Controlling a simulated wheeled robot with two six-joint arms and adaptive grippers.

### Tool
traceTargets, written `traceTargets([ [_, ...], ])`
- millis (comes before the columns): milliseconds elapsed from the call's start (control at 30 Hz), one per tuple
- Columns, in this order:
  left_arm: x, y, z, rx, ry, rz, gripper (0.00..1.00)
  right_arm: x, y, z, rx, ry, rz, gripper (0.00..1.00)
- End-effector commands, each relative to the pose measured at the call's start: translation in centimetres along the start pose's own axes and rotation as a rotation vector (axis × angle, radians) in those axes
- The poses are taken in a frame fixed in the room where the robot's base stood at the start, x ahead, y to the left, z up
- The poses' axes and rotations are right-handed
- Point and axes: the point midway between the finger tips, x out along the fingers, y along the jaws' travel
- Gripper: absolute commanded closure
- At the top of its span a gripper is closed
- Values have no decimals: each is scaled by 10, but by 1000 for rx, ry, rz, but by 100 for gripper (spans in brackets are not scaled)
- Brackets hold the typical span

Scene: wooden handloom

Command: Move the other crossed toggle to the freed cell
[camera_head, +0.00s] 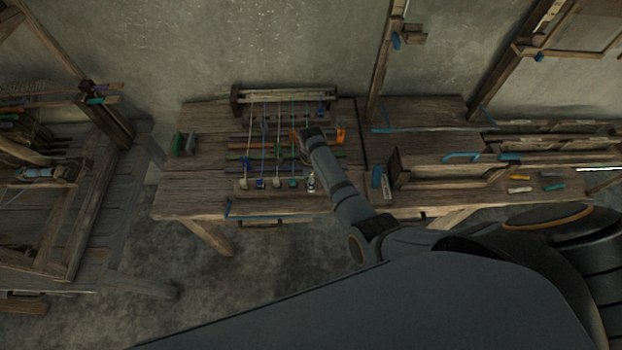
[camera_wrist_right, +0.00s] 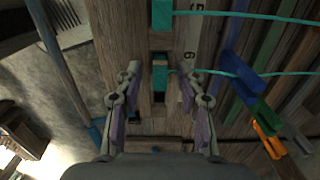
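A teal toggle (camera_wrist_right: 160,77) sits on the wooden toggle rail by the number 6, its teal cord running right. My right gripper (camera_wrist_right: 160,72) is open around it, with a gap on both sides. Another teal toggle (camera_wrist_right: 162,15) sits by the number 5. In the head view, my right gripper (camera_head: 311,180) is at the right end of the front row, partly hard to make out. Left of it are a teal toggle (camera_head: 293,183), a pale toggle (camera_head: 277,184), a blue toggle (camera_head: 260,184) and a pale toggle (camera_head: 244,184). My left gripper is out of view.
Coloured bars and hooks, including a blue hook (camera_wrist_right: 238,72) and an orange hook (camera_wrist_right: 268,140), lie beside the rail. My right arm covers part of the board in the head view.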

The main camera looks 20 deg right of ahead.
Motion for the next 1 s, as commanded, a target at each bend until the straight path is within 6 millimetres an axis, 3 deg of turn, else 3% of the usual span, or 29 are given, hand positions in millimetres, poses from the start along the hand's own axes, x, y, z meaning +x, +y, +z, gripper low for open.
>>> traceTargets([
  [167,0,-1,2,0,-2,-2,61,-16,-1,1,0,-2,-3,61],
  [400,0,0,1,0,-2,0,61,-74,-1,1,1,-2,-4,61],
  [600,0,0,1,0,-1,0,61,-110,-1,1,0,-2,-2,61],
  [1000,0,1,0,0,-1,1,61,-120,0,0,0,0,0,61],
])
